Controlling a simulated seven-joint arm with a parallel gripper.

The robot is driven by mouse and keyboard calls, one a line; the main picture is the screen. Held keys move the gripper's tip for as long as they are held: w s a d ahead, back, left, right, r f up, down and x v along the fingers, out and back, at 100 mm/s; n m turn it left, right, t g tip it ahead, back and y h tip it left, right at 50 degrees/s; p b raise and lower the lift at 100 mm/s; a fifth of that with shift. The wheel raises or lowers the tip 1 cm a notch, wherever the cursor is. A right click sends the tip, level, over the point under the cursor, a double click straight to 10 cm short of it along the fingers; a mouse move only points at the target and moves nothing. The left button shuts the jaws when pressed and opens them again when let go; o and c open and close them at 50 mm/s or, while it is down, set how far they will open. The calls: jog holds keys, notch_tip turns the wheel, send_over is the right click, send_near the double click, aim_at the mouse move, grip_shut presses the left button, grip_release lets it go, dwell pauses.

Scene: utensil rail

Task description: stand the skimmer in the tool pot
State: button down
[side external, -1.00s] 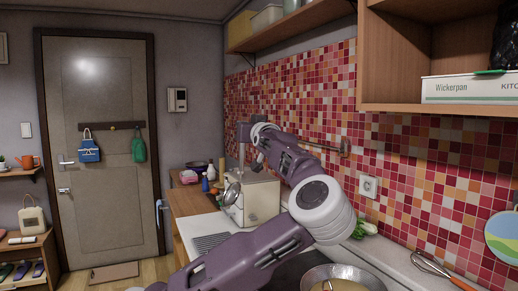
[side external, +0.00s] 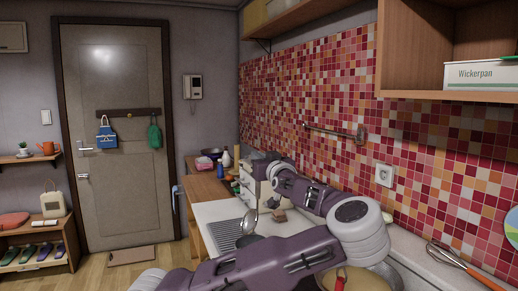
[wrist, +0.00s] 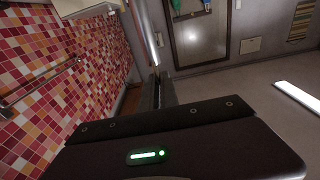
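The skimmer shows in the side external view as a shiny metal bowl (side external: 250,219) hanging low over the counter. In the wrist view a bright thin rod, likely the handle (wrist: 149,35), runs to my dark finger (wrist: 156,92); the bowl is out of that frame. A dark round shape (side external: 249,240) sits just below the bowl; it may be the tool pot, but my arm covers much of it. I cannot tell whether they touch.
The wall rail (side external: 335,131) crosses the red tiles and looks empty. A cream box-like appliance (side external: 247,184) and bottles stand farther back. A wooden shelf (side external: 425,95) overhangs at right.

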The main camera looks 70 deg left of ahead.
aim_at(260, 191)
jog(key=shift+f, duration=5.2)
jog(key=c, duration=1.5)
grip_release()
jog(key=shift+c, duration=0.2)
jog(key=d, duration=0.7)
jog(key=shift+f, duration=0.3)
